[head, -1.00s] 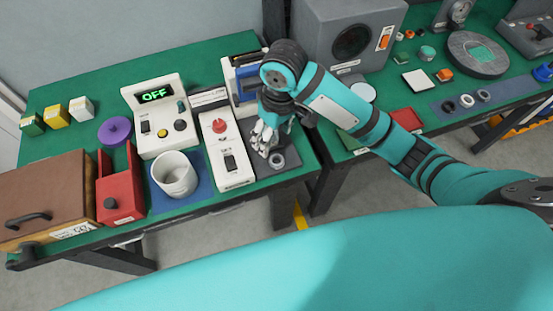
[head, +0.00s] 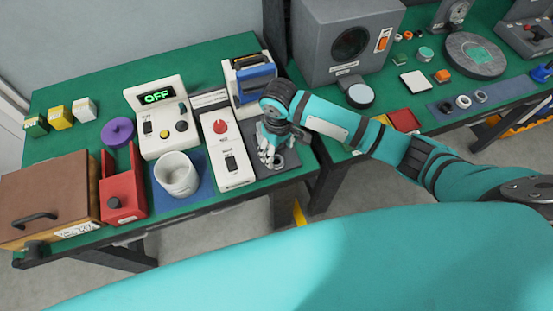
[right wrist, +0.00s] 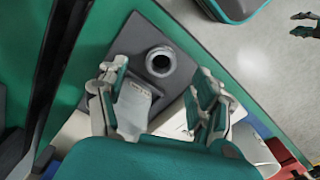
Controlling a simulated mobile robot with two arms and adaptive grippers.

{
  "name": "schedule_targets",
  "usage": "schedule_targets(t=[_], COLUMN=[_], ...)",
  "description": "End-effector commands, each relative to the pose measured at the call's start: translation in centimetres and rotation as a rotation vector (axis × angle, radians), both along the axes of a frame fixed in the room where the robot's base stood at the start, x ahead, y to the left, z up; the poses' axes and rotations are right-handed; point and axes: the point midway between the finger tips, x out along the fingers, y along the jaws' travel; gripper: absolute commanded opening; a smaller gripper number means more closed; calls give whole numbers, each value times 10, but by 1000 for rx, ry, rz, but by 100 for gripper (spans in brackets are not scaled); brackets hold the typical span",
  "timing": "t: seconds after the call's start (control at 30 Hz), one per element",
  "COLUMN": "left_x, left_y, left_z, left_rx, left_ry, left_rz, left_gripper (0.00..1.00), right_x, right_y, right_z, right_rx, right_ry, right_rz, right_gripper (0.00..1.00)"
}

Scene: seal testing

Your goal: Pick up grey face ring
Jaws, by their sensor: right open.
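A small grey ring (head: 278,161) lies on a dark grey pad (head: 288,172) at the right end of the left bench. In the right wrist view the ring (right wrist: 160,61) shows as a grey band around a dark hole, on the pad (right wrist: 188,67). I take it for the grey face ring. My right gripper (head: 269,155) is open and above the pad, beside the ring. In the right wrist view its fingers (right wrist: 163,82) are apart and empty, with the ring beyond them. Finger-like parts (right wrist: 304,24) at the right edge look like my left gripper.
A white press with a red knob (head: 220,127) stands left of the pad. A device with a blue front (head: 256,78) stands behind. A gap separates the benches. Several other rings lie on a blue-grey mat (head: 500,92) on the right bench.

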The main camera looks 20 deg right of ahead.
Motion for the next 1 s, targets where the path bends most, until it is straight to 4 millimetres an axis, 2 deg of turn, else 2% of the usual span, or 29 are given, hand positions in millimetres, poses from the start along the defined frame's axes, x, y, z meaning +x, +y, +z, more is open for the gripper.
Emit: schedule_targets(t=[0.23,0.4,0.67,1.0], left_x=[1,1,1,1], left_y=[1,1,1,1], left_z=[15,15,15,15], left_rx=[1,2,2,2], left_ry=[-1,-1,-1,-1], left_rz=[0,0,1,1], left_gripper=[40,40,40,40], right_x=[-4,-3,-3,-3], right_y=[2,2,2,2], right_z=[-30,-49,-52,-52], right_rx=[-3,-1,0,-1], right_ry=[5,2,0,0], right_rz=[0,0,1,1], right_gripper=[67,67,66,21])
